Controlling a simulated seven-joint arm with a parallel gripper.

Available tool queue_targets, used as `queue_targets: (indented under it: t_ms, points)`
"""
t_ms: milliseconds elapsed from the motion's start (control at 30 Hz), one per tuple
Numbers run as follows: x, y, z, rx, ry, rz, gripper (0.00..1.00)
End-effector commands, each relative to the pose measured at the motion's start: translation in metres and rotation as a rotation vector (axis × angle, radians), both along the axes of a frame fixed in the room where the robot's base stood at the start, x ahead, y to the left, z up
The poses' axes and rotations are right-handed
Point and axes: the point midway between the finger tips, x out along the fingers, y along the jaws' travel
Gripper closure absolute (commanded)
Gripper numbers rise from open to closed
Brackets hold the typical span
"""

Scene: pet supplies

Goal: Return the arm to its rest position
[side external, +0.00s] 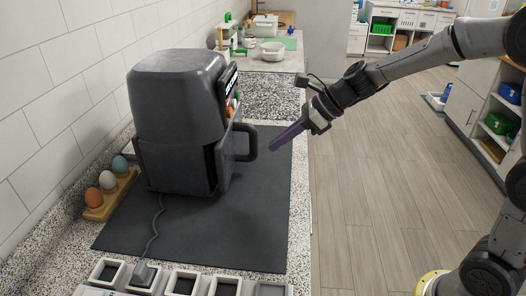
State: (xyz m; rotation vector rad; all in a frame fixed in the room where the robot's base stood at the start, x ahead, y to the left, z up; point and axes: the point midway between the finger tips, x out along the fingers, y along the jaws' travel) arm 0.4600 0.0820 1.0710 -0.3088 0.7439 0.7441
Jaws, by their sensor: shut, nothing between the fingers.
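My gripper (287,138) is at the end of my arm, which reaches in from the right. It hangs in the air over the right part of the dark mat (245,235). Its long purple-grey fingers are together, with nothing between them, and point down and left. A dark grey air fryer (176,105) stands upright on the mat to the left. Its handle (248,142) sticks out to the right, toward my fingertips. A gap shows between the fingertips and the handle in this view; the exact distance in depth is hard to tell.
A wooden holder (97,213) with several eggs stands left of the air fryer. A cord (155,226) runs to a row of dark square compartments (182,284) in front. A white bowl (272,51) stands on the far counter. The floor (375,205) right of the counter is open.

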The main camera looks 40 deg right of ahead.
Motion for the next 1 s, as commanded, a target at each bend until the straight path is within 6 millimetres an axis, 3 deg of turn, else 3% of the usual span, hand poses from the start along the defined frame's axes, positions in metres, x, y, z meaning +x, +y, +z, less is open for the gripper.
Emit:
queue_targets:
  t_ms: [200,367,500,633,800,1000]
  points:
    - [-0.009,-0.006,0.016,-0.001,-0.01,0.004,1.0]
    - [-0.027,0.002,0.057,-0.023,-0.1,0.029,1.0]
    - [-0.08,0.007,0.088,-0.169,-0.222,0.166,1.0]
    - [-0.14,0.003,0.095,-0.423,-0.366,0.417,1.0]
    - [-0.216,-0.018,0.079,-0.843,-0.532,0.851,1.0]
    - [-0.275,-0.055,0.045,-1.262,-0.6,1.402,1.0]
